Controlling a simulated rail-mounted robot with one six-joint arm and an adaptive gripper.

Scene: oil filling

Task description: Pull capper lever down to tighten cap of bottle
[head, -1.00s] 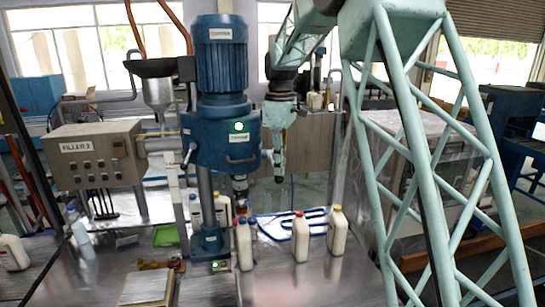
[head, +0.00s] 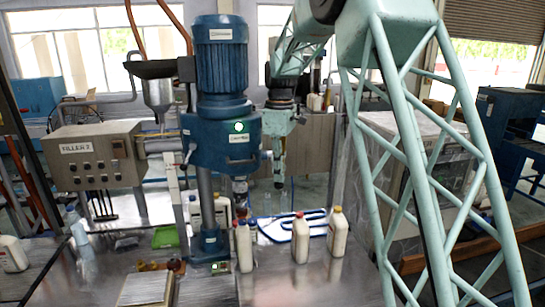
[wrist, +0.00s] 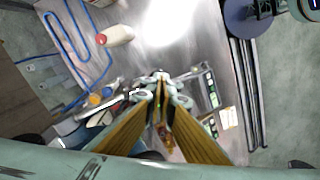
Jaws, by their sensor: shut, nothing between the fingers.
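The blue capper (head: 222,140) stands left of centre in the head view, with its motor on top. A short lever with a knob (head: 266,155) sticks out at its right side. A chuck (head: 240,187) hangs below the head. My gripper (head: 279,182) points down just right of the capper, close to the lever. It also shows in the wrist view (wrist: 161,78), shut and empty. Contact with the lever cannot be made out.
The FILLER 2 control box (head: 92,160) is at left. A green tray (head: 165,237) lies near the column. The front right tabletop is clear.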

